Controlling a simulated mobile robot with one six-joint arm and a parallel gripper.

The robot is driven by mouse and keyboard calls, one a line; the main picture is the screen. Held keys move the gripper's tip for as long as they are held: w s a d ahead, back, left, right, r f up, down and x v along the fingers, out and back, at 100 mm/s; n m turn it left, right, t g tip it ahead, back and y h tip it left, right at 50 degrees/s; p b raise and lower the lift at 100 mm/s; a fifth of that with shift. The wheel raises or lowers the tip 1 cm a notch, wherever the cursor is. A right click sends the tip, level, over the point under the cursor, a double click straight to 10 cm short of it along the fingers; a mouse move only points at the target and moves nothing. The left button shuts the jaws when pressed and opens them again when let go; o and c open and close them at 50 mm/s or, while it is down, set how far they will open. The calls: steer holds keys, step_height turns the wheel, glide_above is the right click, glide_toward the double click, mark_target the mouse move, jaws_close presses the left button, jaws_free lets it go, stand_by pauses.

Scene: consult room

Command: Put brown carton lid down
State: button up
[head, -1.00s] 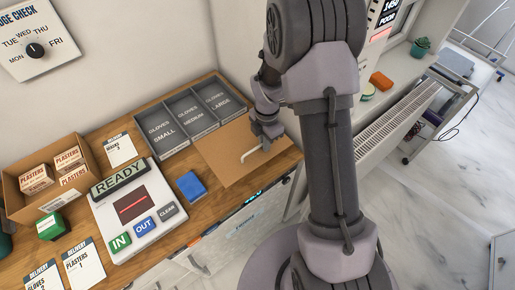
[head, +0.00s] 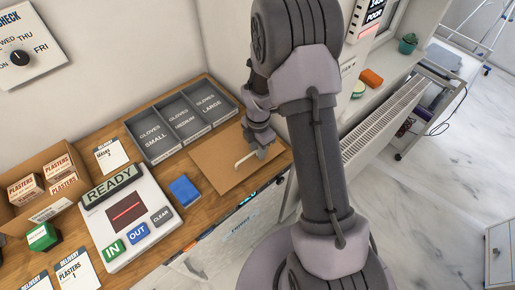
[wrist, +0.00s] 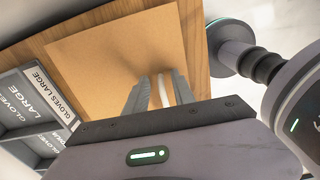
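The brown carton lid (head: 215,165) lies flat on the wooden counter, right of the blue box and in front of the glove tray. It has a white bar handle (head: 243,163), and its front edge lies near the counter's front edge. My gripper (head: 263,153) is low over the lid, at the right end of the handle. The wrist view also shows the lid (wrist: 110,60), with the handle (wrist: 163,90) between my two fingers (wrist: 160,88). Small gaps seem to show beside the handle, so the fingers look open around it.
The grey glove tray (head: 150,152) stands behind the lid. A blue box (head: 185,191) and the READY scanner (head: 130,215) are to its left. An open brown carton (head: 60,207) with plasters boxes stands further left. A white radiator (head: 385,120) is at right.

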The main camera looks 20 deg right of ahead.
steer(key=s+a+r+m+t+p, duration=0.1)
steer(key=s+a+r+m, duration=0.3)
steer(key=r, duration=0.9)
steer(key=s+r+m+t+p, duration=0.15)
steer(key=r+m, duration=0.35)
steer(key=r, duration=0.8)
steer(key=s+a+r+m+t+y, duration=0.1)
steer(key=s+a+r+m, duration=0.2)
steer(key=s+m, duration=0.4)
steer(key=s+a+r+m+t, duration=0.2)
steer(key=s+r+m, duration=0.3)
steer(key=s+m, duration=0.3)
steer(key=shift+s+a+r+m+y, duration=0.2)
steer(key=shift+a+m+y, duration=0.3)
steer(key=shift+m, duration=0.3)
steer(key=shift+a, duration=0.1)
